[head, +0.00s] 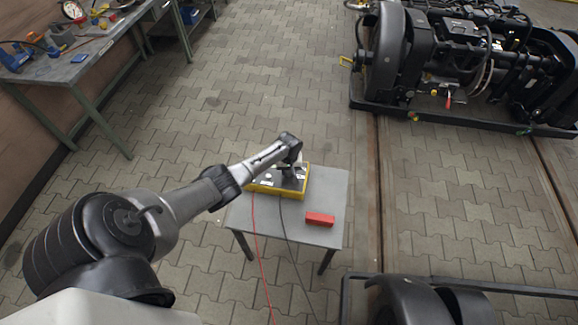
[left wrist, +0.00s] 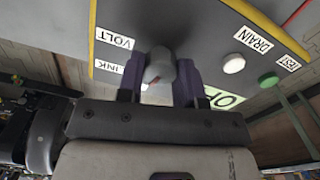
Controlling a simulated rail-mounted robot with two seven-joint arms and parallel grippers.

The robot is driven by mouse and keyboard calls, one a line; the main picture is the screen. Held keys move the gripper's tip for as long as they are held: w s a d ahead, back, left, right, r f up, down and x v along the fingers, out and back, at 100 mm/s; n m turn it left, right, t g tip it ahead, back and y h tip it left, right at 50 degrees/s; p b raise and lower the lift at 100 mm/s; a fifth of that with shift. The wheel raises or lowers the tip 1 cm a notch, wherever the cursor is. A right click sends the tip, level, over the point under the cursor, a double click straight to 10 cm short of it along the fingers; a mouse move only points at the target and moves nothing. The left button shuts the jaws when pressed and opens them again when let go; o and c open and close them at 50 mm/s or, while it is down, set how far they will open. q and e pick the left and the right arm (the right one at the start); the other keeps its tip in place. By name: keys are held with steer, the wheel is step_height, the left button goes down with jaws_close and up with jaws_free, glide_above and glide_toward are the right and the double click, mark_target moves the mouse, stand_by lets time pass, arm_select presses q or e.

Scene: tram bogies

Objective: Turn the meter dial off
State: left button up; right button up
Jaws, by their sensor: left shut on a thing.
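The meter (head: 304,184) is a yellow-edged box with a grey top panel on a small grey table (head: 240,216). My left gripper (head: 287,174) reaches down onto the panel and hides much of it. In the left wrist view, the gripper's dark purple fingers (left wrist: 159,80) are shut on the grey dial (left wrist: 160,62), one on each side. The panel (left wrist: 200,30) carries VOLT, DRAIN and TEST labels, a partly hidden label ending in INK, and a partly covered green label. The dial's pointing direction is unclear. My right gripper is not in view.
A red block (head: 320,219) lies on the table in front of the meter. Red and black cables run from the meter over the table edge. A workbench (head: 75,60) with tools stands at upper left. A black bogie (head: 460,60) stands at upper right. Paved floor between is clear.

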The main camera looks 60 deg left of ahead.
arm_select(q)
steer(key=shift+n+p, duration=0.45)
steer(key=shift+n, duration=0.55)
steer(key=o, duration=0.9)
